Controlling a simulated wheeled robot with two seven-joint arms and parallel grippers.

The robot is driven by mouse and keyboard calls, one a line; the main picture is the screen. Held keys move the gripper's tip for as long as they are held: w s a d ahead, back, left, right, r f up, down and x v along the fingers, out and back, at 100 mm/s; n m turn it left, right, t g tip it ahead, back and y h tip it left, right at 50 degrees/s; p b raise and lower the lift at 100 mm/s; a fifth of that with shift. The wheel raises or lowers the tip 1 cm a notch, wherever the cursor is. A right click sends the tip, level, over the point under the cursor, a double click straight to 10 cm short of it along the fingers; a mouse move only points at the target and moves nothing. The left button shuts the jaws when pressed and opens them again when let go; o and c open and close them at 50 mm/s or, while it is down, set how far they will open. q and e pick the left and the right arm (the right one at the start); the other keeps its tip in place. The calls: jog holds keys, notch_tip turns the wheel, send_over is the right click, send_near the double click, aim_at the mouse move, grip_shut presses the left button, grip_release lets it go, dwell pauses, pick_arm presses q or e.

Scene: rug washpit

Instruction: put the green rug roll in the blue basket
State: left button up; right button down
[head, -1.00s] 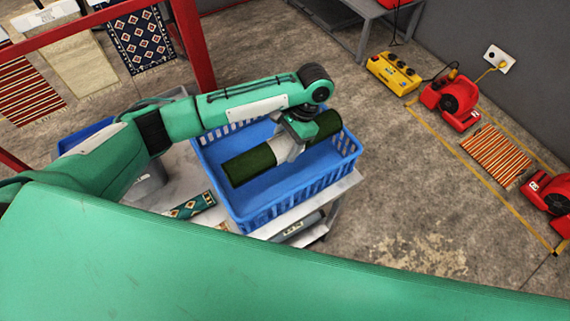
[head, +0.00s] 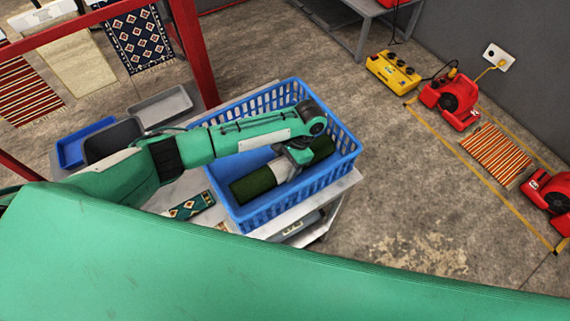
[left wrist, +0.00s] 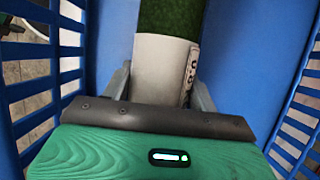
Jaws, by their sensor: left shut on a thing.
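The green rug roll (head: 254,185) is dark green with a pale band around its middle. It lies inside the walls of the blue basket (head: 290,205), on a slant. My left gripper (head: 289,166) is shut on the roll at the band, from above. In the left wrist view the roll (left wrist: 170,20) runs away between the gripper's fingers (left wrist: 160,85), with blue basket floor and slatted walls on both sides. I cannot tell whether the roll touches the basket floor. My right gripper is not in view.
The basket stands on a pale cart top (head: 335,190). A grey tray (head: 160,106), a dark bin (head: 112,140) and a blue tray (head: 75,145) are at the left. A red post (head: 192,50) rises behind.

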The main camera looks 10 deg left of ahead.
pick_arm(q)
jog(key=o, duration=1.4)
jog(key=b+v, duration=0.1)
jog(key=v, duration=1.1)
